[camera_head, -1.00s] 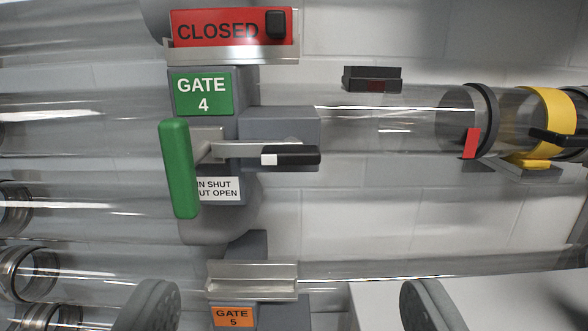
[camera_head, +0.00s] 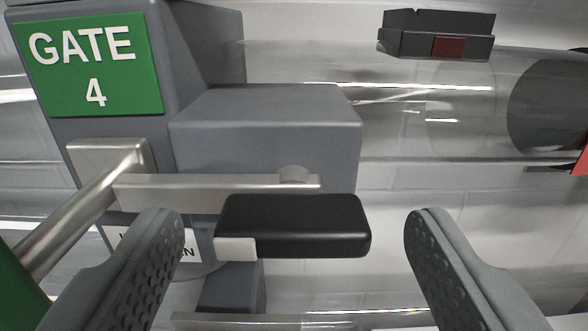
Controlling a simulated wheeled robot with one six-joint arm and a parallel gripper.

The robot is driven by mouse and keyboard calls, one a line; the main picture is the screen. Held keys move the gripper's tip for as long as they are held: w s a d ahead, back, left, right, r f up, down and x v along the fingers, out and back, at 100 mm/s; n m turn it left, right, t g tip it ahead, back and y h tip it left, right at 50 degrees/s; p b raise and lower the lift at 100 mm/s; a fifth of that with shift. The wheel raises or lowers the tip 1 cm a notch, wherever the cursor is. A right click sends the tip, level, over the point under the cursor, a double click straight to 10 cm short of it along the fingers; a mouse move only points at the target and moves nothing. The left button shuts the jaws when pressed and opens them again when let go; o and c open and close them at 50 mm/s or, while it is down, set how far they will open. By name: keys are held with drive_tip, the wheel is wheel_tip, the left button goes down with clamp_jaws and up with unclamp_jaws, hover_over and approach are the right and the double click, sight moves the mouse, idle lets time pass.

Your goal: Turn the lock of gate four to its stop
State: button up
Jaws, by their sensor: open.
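Gate four is a grey housing (camera_head: 265,130) with a green "GATE 4" sign (camera_head: 95,65) at the upper left. Its lock is a black lever (camera_head: 295,225) with a white mark on its left end. The lever lies horizontal, beside a metal bar (camera_head: 220,188) that runs across the housing. My gripper (camera_head: 295,225) is open. One finger is to the left of the lever and the other to its right, with a gap on the right. Neither finger visibly grips it. The green handle (camera_head: 22,290) is cut off at the lower left.
A clear tube (camera_head: 440,110) runs to the right from the housing. A dark block with a dull red window (camera_head: 437,38) sits above it. A red piece (camera_head: 581,175) shows at the right edge. A white label (camera_head: 185,248) is partly hidden by my left finger.

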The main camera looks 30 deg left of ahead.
drive_tip(key=shift+w+a, duration=0.45)
drive_tip(key=shift+w, duration=0.15)
drive_tip(key=shift+c, duration=0.2)
drive_tip(key=c, duration=1.3)
drive_tip(key=shift+c, duration=0.2)
